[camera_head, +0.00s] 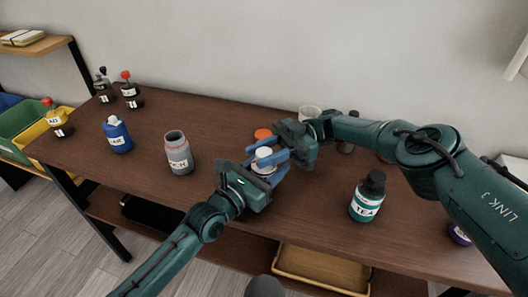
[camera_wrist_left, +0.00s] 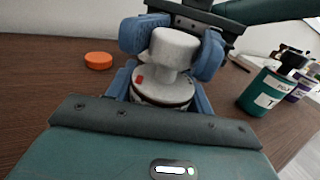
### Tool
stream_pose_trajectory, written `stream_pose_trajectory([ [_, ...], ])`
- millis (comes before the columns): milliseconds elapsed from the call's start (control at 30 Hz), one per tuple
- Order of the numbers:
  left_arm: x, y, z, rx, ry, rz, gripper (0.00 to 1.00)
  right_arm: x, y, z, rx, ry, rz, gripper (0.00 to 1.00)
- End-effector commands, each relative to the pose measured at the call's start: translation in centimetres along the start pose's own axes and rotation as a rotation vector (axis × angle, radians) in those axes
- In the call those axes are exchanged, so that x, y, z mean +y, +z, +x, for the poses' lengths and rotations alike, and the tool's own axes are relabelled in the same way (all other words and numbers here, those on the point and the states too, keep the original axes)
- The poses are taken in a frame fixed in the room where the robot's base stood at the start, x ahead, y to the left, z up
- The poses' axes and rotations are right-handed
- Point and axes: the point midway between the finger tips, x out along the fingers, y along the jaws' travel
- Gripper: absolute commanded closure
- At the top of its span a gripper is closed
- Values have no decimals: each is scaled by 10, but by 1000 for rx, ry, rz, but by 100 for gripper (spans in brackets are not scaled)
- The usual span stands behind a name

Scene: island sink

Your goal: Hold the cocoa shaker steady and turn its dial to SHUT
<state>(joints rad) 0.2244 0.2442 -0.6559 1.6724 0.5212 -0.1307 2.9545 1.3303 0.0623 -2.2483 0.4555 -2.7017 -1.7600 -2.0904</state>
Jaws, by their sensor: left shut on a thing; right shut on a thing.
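The cocoa shaker (camera_head: 264,160) is pale, with a white knob-like dial (camera_wrist_left: 174,48) on top; it stands upright over the table between both grippers. A small red mark shows on the pale part below the dial in the left wrist view. My left gripper (camera_head: 264,174) is shut on the shaker's body (camera_wrist_left: 165,88) from the front left, hiding most of it. My right gripper (camera_head: 270,156) reaches in from the back right, its blue fingers shut on the dial, one on each side. No dial lettering can be read.
An orange lid (camera_head: 262,134) lies behind the shaker. A grey jar (camera_head: 178,155) and a blue bottle (camera_head: 117,137) stand to the left. A teal TEA bottle (camera_head: 367,198) stands to the right.

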Motion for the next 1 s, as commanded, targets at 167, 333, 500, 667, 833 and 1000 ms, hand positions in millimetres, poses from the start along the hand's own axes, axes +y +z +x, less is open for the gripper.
stream_pose_trajectory([
  [167,-2,-1,0,2,-3,1,74,0,-1,0,-2,-13,-1,91],
  [333,-2,-1,0,2,-3,2,74,0,-1,0,-2,-17,1,91],
  [500,-2,-1,0,2,-3,3,74,0,-1,0,-2,-17,1,91],
  [667,-2,-1,0,2,-3,3,74,0,-1,0,-2,-17,1,60],
  [833,-1,-1,0,2,-2,2,74,0,0,0,-2,-18,1,47],
  [1000,-1,-1,0,2,-2,2,74,-1,0,0,-2,-18,2,47],
])
